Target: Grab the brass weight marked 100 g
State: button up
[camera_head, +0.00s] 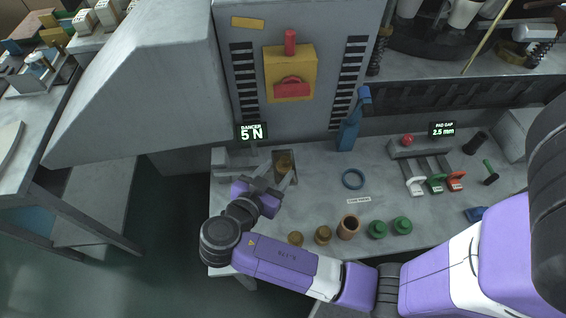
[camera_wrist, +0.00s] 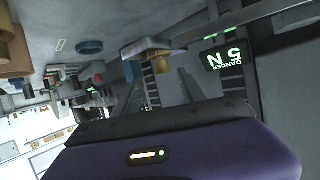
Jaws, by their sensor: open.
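Two more brass weights, one left (camera_head: 295,239) and one right (camera_head: 323,235), stand at the bench's front edge.
A blue ring (camera_head: 353,179) lies mid-bench. A blue bottle-like tool (camera_head: 350,125) stands behind. A "DANCER 5 N" display (camera_head: 252,132) is just behind my gripper.

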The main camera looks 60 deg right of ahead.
aim_at(282, 163)
jog(key=shift+w+p+x, duration=0.1)
jog(key=shift+p+x, duration=0.35)
jog(key=shift+x, duration=1.1)
jog(key=shift+w+p+x, duration=0.15)
jog(key=shift+p+x, duration=0.3)
jog(key=shift+x, duration=1.1)
jog(key=shift+f, duration=0.1)
grip_shut()
